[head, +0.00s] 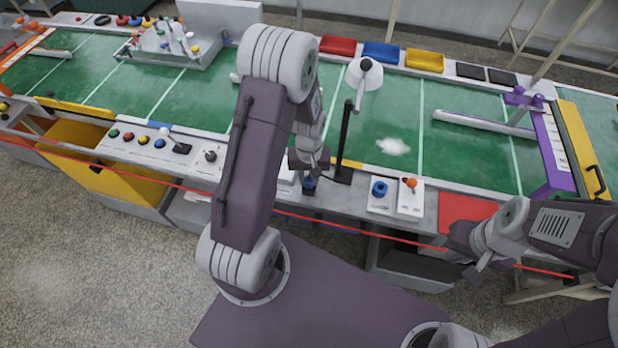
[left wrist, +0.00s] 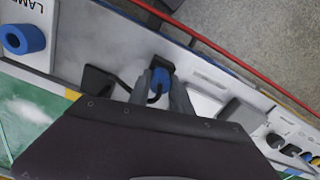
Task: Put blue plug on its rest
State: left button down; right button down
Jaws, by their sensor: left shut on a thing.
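The blue plug (left wrist: 159,79) is between the fingers of my left gripper (left wrist: 158,95) in the left wrist view, with a dark cable curving from it. In the head view the blue plug (head: 309,183) shows just below my left gripper (head: 309,172), at the front edge of the bench. A small black holder (left wrist: 161,64) is right at the plug, likely its rest; I cannot tell whether the plug is seated in it or just above. My right gripper (head: 488,265) hangs empty at the right, in front of the bench; its finger gap is unclear.
A blue ring socket (head: 379,188) and an orange-topped plate (head: 410,184) sit to the right. A lamp (head: 364,74) on a black post stands close behind my left gripper. A red line (head: 400,239) runs along the bench front. A red mat (head: 466,212) lies further right.

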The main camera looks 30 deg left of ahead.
aim_at(309, 179)
pick_arm(q)
jog(key=shift+f, duration=0.15)
jog(key=c, duration=1.2)
grip_release()
jog(key=shift+d, duration=0.1)
jog(key=shift+o, duration=0.2)
jog(key=shift+r, duration=0.45)
notch_tip(309, 179, up, 12)
jog(key=p, duration=0.1)
jog(key=s+d+m+t, duration=0.1)
jog(key=s+d+m, duration=0.3)
jog(key=s, duration=0.4)
jog(key=shift+s+d+m, duration=0.25)
jog(key=shift+d+m, duration=0.15)
jog(key=shift+m, duration=0.2)
